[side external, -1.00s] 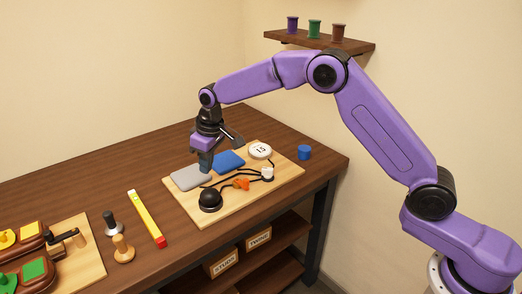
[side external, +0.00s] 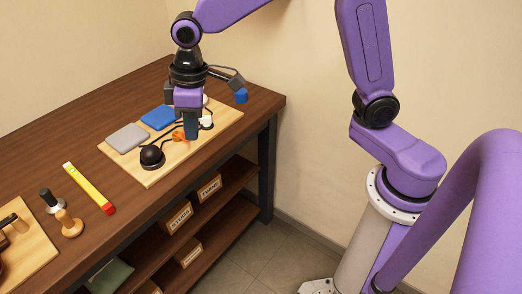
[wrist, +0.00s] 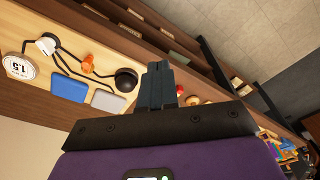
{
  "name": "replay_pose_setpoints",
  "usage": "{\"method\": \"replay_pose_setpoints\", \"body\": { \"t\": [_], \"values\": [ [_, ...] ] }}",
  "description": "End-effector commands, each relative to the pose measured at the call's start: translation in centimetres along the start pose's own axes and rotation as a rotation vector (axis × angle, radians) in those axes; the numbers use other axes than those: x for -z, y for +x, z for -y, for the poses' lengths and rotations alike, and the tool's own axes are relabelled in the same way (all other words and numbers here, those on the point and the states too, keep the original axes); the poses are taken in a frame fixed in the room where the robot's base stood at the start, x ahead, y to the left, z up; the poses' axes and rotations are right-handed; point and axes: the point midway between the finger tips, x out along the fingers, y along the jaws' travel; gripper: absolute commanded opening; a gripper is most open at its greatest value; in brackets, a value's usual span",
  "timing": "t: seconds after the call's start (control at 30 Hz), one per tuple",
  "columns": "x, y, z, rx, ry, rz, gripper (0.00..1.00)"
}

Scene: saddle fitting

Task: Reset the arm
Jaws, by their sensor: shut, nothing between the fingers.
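On the board lie a grey pad (side external: 127,137), a blue pad (side external: 160,117), a black dome (side external: 152,156), an orange piece (side external: 180,136) and a small white cup (side external: 206,122) joined by black cords. A white disc marked with digits (wrist: 18,66) is mostly hidden behind my gripper in the side view.
A blue cylinder (side external: 241,96) stands on the table (side external: 75,130) right of the board. Shelves with labelled boxes (side external: 208,186) are below. The table's back left is clear.

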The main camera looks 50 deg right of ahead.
Motion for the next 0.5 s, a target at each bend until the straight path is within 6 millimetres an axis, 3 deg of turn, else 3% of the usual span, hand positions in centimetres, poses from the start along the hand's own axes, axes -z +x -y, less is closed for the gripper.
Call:
{"method": "replay_pose_setpoints", "body": {
  "t": [0.2, 0.5],
  "values": [
    [-8.6, -1.9, 3.4, 0.011, -0.103, 0.029, 0.00],
    [-20.9, -2.7, 6.0, 0.020, -0.240, 0.069, 0.00]
  ]
}}
